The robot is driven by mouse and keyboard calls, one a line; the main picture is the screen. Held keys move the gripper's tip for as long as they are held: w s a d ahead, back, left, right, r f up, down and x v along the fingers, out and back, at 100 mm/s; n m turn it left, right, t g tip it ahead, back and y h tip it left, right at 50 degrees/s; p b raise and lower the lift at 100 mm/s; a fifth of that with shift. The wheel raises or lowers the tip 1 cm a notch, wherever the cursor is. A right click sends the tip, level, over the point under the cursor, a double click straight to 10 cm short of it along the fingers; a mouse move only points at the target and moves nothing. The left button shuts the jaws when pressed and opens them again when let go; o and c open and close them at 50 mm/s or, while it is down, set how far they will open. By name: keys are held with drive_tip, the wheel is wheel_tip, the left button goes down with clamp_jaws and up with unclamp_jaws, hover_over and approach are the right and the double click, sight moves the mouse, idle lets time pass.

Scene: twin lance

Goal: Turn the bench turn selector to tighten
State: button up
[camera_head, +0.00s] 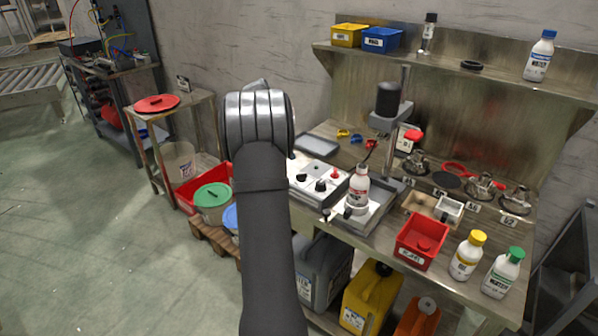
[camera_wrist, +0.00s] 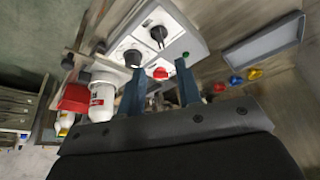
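The white control box (camera_head: 312,172) sits on the bench beside the bottle stand. It has two black knobs, one at the left (camera_head: 301,178) and one nearer the front (camera_head: 321,185), and a red knob (camera_head: 335,174). The wrist view shows the box (camera_wrist: 178,22), a black knob (camera_wrist: 158,34), another black knob (camera_wrist: 132,58), the red knob (camera_wrist: 160,73) and a green button (camera_wrist: 186,54). I cannot tell which knob is the turn selector or read its marks. My gripper (camera_wrist: 158,70) is open over the box's edge, with the red knob showing between its fingers. My arm hides the gripper in the head view.
A white bottle (camera_head: 359,186) with a red cap stands in the fixture beside the box; it is close to the left finger in the wrist view (camera_wrist: 102,97). A grey tray (camera_head: 317,145) lies behind the box. A red bin (camera_head: 421,242) stands at the bench's front.

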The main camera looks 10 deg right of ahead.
sight(301, 174)
drive_tip(key=x, duration=1)
drive_tip(key=shift+d+f, duration=0.1)
drive_tip(key=shift+f, duration=0.05)
clamp_jaws()
